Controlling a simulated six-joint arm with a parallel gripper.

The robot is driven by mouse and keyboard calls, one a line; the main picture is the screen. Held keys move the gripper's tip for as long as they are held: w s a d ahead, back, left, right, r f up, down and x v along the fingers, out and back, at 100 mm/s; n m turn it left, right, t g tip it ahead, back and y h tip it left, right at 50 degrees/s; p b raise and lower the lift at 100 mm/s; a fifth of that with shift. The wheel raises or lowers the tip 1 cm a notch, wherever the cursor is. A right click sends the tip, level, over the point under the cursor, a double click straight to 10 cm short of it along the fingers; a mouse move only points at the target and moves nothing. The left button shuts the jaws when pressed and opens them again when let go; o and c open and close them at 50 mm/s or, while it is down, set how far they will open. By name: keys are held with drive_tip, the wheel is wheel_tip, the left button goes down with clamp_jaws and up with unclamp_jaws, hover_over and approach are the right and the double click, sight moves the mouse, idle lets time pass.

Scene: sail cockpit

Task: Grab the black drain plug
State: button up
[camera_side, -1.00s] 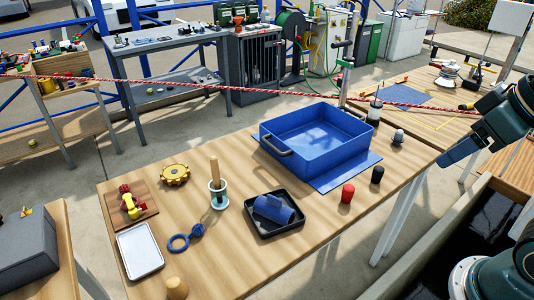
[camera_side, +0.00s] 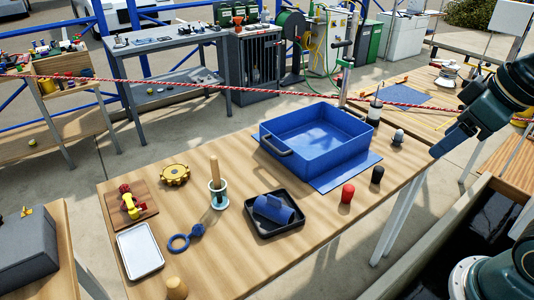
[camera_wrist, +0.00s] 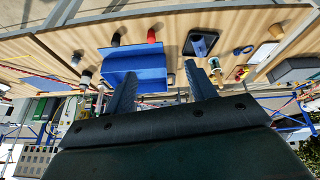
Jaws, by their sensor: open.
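The black drain plug (camera_side: 377,174) stands on the wooden table near its right edge, just right of a similar red plug (camera_side: 348,193). In the wrist view the black plug (camera_wrist: 116,40) shows at the upper left, beside the red plug (camera_wrist: 151,36). My gripper (camera_side: 437,152) is at the right side of the side view, above and to the right of the black plug, apart from it. In the wrist view its two blue fingers (camera_wrist: 160,72) are spread wide with nothing between them in their grip.
A blue bin (camera_side: 315,165) stands on a blue mat behind the plugs. A grey knob-like piece (camera_side: 398,138) stands behind the black plug. A black tray (camera_side: 272,228) holding a blue fitting lies to the left. The table's front right is bare.

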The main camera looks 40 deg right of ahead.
drive_tip(key=w+d+n+g, duration=0.2)
drive_tip(key=w+d+n, duration=0.2)
drive_tip(key=w, duration=0.3)
drive_tip(key=n+g+y, duration=0.2)
drive_tip(key=n+g, duration=0.1)
drive_tip(key=n, duration=0.7)
hover_over(380, 168)
drive_tip(key=d, duration=0.2)
wheel_tip(380, 168, down, 17)
drive_tip(key=shift+s+a, duration=0.1)
drive_tip(key=shift+a, duration=0.05)
drive_tip(key=shift+a+f, duration=0.2)
drive_tip(key=shift+f, duration=1.2)
drive_tip(key=shift+a+f, duration=0.15)
drive_tip(key=shift+f, duration=1.3)
drive_tip(key=shift+a+f, duration=0.2)
drive_tip(key=shift+f, duration=1.2)
drive_tip(key=shift+a+f, duration=0.15)
drive_tip(key=shift+f, duration=1.15)
drive_tip(key=shift+a+f, duration=0.15)
drive_tip(key=shift+f, duration=1.1)
